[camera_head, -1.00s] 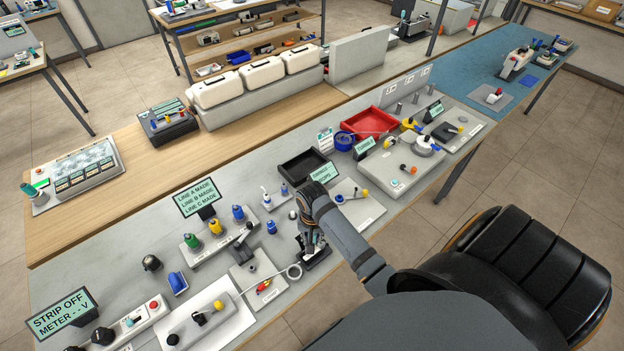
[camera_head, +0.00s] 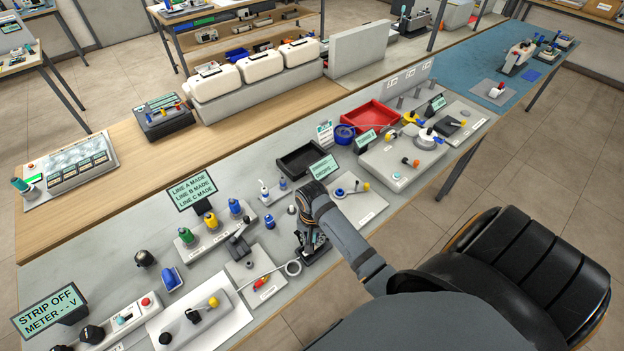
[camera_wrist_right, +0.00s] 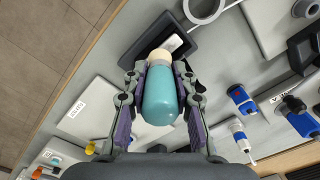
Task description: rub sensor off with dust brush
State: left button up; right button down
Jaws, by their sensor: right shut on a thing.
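My right gripper (camera_wrist_right: 160,100) is shut on the dust brush (camera_wrist_right: 160,98), which has a rounded teal handle and a cream end. In the wrist view the cream end points at a dark block with a pale face (camera_wrist_right: 186,29), which looks like the sensor. The brush end overlaps this block in the picture; I cannot tell whether they touch. In the head view my right gripper (camera_head: 311,244) is low over the grey bench near its front edge, and the arm hides the brush. My left gripper is not in view.
Blue-capped bottles (camera_wrist_right: 241,98) lie to the right in the wrist view.

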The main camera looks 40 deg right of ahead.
jog(key=shift+f, duration=0.65)
dwell(0.3)
jog(key=shift+a+r+p, duration=0.2)
jog(key=shift+a+p, duration=0.2)
jog(key=shift+a, duration=0.45)
jog(key=shift+a+f, duration=0.1)
jog(key=shift+a, duration=0.1)
jog(key=shift+s+a+p, duration=0.15)
jog(key=shift+a+p, duration=0.25)
jog(key=shift+a, duration=0.35)
jog(key=shift+a+f, duration=0.1)
jog(key=shift+a, duration=0.1)
jog(key=shift+r+p, duration=0.2)
jog(key=shift+p, duration=0.4)
jog(key=shift+f, duration=0.15)
jog(key=shift+d, duration=0.1)
